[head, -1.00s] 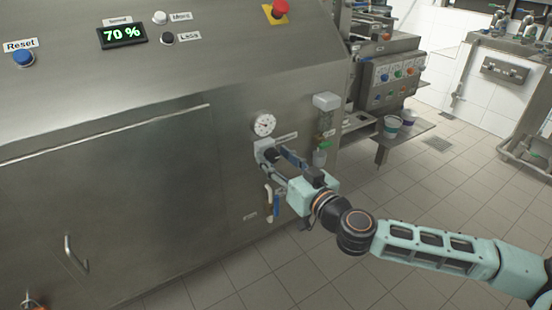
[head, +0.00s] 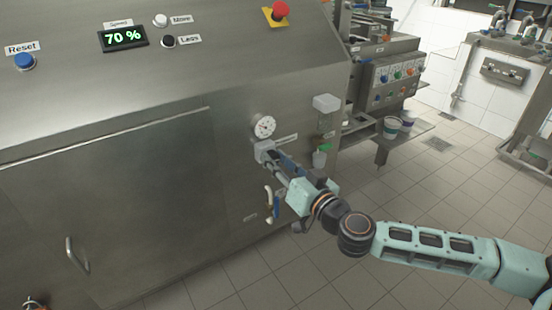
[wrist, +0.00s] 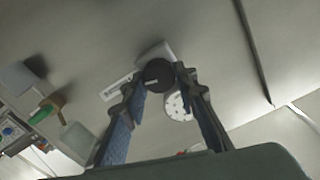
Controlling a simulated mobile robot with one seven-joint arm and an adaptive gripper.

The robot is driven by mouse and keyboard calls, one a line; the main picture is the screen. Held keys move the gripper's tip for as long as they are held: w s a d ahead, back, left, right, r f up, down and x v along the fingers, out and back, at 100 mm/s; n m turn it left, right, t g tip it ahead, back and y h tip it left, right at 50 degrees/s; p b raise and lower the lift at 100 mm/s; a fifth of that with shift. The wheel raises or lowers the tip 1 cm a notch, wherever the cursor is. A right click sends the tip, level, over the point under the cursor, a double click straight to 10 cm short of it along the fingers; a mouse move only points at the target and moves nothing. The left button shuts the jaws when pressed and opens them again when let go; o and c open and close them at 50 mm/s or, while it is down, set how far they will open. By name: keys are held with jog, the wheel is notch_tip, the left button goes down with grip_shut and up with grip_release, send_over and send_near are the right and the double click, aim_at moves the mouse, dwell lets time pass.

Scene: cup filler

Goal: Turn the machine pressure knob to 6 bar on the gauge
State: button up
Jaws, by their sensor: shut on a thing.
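The pressure gauge (head: 264,126), a small round white dial, is on the front of the steel machine; its needle is too small to read surely. It also shows in the wrist view (wrist: 178,106), partly behind a finger. Just below it is the grey regulator body (head: 264,147). In the wrist view, the dark round pressure knob (wrist: 158,75) sits between my gripper's (wrist: 157,84) two blue-padded fingers, which are shut on it. In the head view my gripper (head: 273,157) reaches the regulator from the lower right and hides the knob.
A hanging hose and blue handle (head: 277,205) are close below my gripper. The speed display (head: 122,37) reads 70 %. Open tiled floor (head: 420,190) lies to the right.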

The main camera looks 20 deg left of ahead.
jog(key=m+p, duration=0.1)
jog(key=m, duration=0.4)
jog(key=shift+m, duration=0.3)
jog(key=m+p, duration=0.1)
jog(key=m, duration=0.3)
jog(key=shift+w+d+f+p, duration=0.1)
jog(key=shift+p, duration=0.2)
jog(key=m+p, duration=0.1)
jog(key=m, duration=0.4)
jog(key=shift+f+m+p, duration=0.2)
jog(key=shift+m+p, duration=0.4)
jog(key=shift+m, duration=1.7)
jog(key=o, duration=1.2)
jog(key=shift+c, duration=0.2)
